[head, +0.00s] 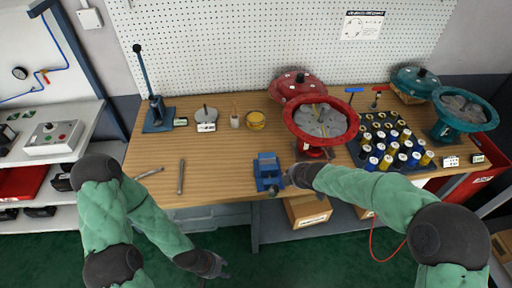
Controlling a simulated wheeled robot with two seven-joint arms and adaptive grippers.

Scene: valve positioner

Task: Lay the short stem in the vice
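Two thin grey stems lie flat on the bench at the left. One (150,173) lies nearly sideways and looks the shorter; the other (181,177) points away from me and looks a little longer. The blue vice (268,172) stands near the bench's front edge, and I see nothing laid in it. My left gripper (218,268) hangs low in front of the bench, over the green floor, apart from the stems. My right gripper (287,183) is just right of the vice, close to it; contact cannot be told. Both sets of fingers are too small and dark to read.
A blue lever press (158,115) stands at the back left. A red round housing (321,122) stands behind my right forearm. A dark tray (370,150) of several coloured cylinders is at the right. Bare wood lies between the stems and the vice.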

